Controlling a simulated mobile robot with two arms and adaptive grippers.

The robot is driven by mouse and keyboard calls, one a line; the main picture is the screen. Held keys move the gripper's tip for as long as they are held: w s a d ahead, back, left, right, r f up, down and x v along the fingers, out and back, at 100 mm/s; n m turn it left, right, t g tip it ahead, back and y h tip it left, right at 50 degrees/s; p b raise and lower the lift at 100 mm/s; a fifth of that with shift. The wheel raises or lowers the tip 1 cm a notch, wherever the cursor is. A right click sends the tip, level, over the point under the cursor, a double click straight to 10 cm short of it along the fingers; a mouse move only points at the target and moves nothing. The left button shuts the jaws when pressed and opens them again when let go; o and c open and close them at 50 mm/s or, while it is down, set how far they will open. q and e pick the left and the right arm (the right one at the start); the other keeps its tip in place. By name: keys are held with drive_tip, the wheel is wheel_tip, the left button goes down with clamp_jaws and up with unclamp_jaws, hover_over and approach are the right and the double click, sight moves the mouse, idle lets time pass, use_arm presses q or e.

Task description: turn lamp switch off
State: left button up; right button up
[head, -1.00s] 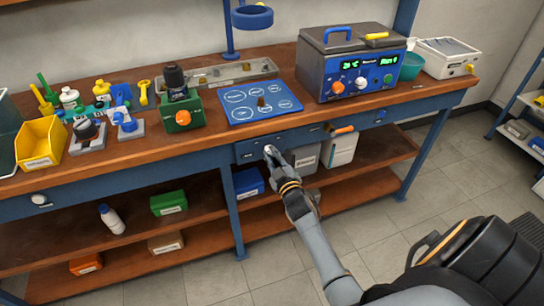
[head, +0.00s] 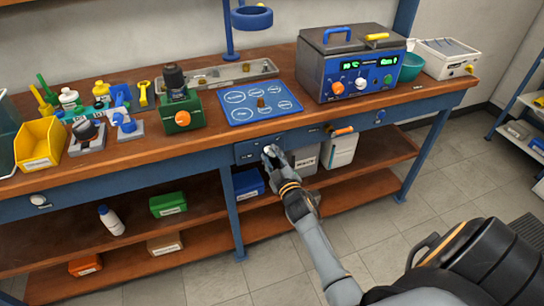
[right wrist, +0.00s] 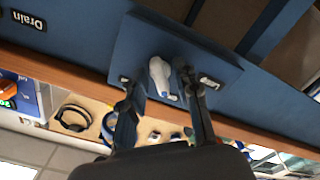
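The lamp switch is a white lever (right wrist: 160,76) on a blue panel (right wrist: 208,52) on the bench front, with a small label on each side. In the head view the panel (head: 246,153) sits below the blue mat, and my right gripper covers most of the switch. My right gripper (right wrist: 163,90) is at the panel with its two fingers apart, one on each side of the lever. The lever lies closer to the right-hand finger in the right wrist view; I cannot tell whether they touch. My left gripper is not in view.
The blue mat (head: 240,112) lies on the bench above the panel. An orange-handled part (head: 343,131) sticks out of the bench front to the right. A heated bath with a blue front (head: 360,80) stands at the back right.

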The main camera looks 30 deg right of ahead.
drive_tip(key=v, duration=1.2)
drive_tip(key=shift+f, duration=0.1)
idle(0.4)
